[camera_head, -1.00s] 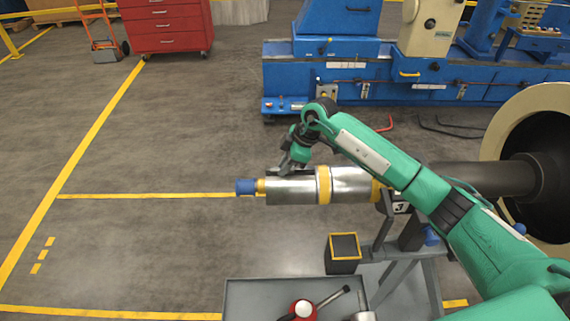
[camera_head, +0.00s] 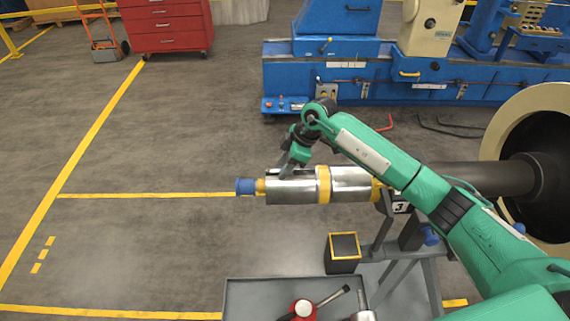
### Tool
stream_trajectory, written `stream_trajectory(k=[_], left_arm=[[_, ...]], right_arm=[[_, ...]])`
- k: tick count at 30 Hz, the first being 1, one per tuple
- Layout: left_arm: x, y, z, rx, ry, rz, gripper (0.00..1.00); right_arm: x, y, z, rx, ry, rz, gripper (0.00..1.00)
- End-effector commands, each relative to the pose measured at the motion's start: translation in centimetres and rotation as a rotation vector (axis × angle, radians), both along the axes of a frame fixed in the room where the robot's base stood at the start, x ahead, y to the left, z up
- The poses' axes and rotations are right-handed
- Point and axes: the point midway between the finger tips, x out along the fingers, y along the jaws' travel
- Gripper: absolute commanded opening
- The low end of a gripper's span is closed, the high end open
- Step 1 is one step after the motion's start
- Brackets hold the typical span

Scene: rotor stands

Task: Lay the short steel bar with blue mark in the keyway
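The rotor shaft (camera_head: 290,190) lies level across the middle, with a silver steel body, yellow bands and a blue cap (camera_head: 245,187) at its left end. A narrow dark strip (camera_head: 272,172) on top of its left steel section looks like the keyway. My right gripper (camera_head: 286,169) points down at the top of this section, at the dark strip. Its fingers are too small and dark to tell whether they are open or shut. I cannot make out the short steel bar or its blue mark. My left gripper is out of view.
A stand (camera_head: 390,230) with a "3" plate bears the shaft. Below it are a black box with a yellow rim (camera_head: 343,253) and a grey tray (camera_head: 250,300) holding a red-and-white item (camera_head: 303,309). A blue machine (camera_head: 400,93) stands behind. The floor at left is clear.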

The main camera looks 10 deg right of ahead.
Motion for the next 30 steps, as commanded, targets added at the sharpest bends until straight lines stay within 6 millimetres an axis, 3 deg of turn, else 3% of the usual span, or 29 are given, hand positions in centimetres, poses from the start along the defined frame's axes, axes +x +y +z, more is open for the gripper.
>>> stream_trajectory(k=[8,12,30], left_arm=[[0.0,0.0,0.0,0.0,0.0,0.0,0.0],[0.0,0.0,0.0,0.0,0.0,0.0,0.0],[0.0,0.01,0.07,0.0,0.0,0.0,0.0]], right_arm=[[0.0,0.0,-0.01,0.0,0.0,0.0,0.4],[-0.01,0.01,-0.01,0.0,0.0,0.0,0.65],[-0.01,0.0,0.05,0.0,0.0,0.0,0.65]])
